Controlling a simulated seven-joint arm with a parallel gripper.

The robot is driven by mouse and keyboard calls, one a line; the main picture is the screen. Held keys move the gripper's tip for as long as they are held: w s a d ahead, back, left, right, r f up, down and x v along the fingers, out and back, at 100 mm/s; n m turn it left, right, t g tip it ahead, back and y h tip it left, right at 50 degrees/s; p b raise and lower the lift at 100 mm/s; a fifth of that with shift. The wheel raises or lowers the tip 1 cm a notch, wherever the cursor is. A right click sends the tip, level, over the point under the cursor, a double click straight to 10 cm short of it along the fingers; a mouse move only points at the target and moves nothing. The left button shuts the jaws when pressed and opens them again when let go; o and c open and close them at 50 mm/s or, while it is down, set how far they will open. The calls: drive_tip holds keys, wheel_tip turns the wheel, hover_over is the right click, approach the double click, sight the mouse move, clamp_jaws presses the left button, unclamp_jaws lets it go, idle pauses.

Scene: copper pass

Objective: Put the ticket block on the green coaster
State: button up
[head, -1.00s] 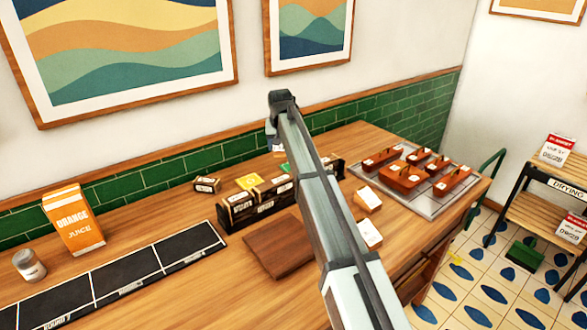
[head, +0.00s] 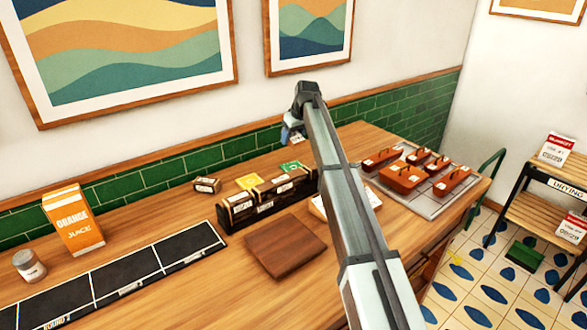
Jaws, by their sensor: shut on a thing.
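My gripper (head: 292,134) hangs at the far side of the counter, near the green tiled wall, partly hidden by my own arm. It is shut on a small pale block, the ticket block (head: 299,140), of which only a sliver shows. The green coaster (head: 291,167) lies flat behind the dark labelled bins, right of a yellow coaster (head: 249,182). The gripper and block appear above and beyond the green coaster, apart from it. Their exact height is hard to tell.
Dark labelled bins (head: 240,211) stand in front of the coasters, with a small labelled box (head: 207,185) to their left. A brown board (head: 284,246) lies in front. A tray (head: 425,208) of copper pans is at right; a juice carton (head: 73,220) at left.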

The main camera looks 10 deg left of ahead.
sight(299, 141)
drive_tip(key=shift+f, duration=5)
drive_tip(key=shift+f, duration=0.1)
drive_tip(key=o, duration=1.1)
drive_tip(key=v, duration=1.2)
drive_tip(key=shift+w, duration=0.1)
